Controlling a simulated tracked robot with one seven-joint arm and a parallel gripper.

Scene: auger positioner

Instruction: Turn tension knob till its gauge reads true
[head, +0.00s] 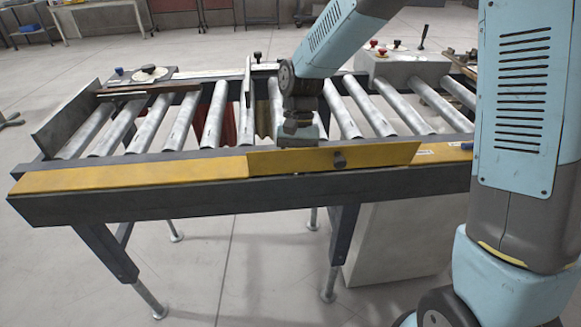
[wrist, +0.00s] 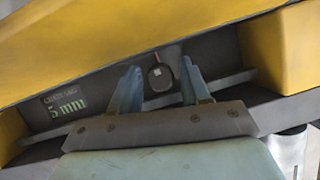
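In the wrist view a dark round knob (wrist: 160,76) with a small white mark sits in a gap between yellow rail covers. A thin reddish line lies beside it. A plate (wrist: 66,105) to the left shows "5 mm" in green; its smaller top line is too blurred to read. My gripper (wrist: 162,88) is open, with one blue finger on each side of the round knob and visible gaps between. In the head view my gripper (head: 298,128) is low over the rollers, just behind the yellow front rail; its fingertips are hidden there. I cannot tell which part is the gauge.
A grey box with red and dark controls (head: 400,65) stands at the back right. A plate with a pale disc (head: 148,73) lies back left. The floor in front is clear.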

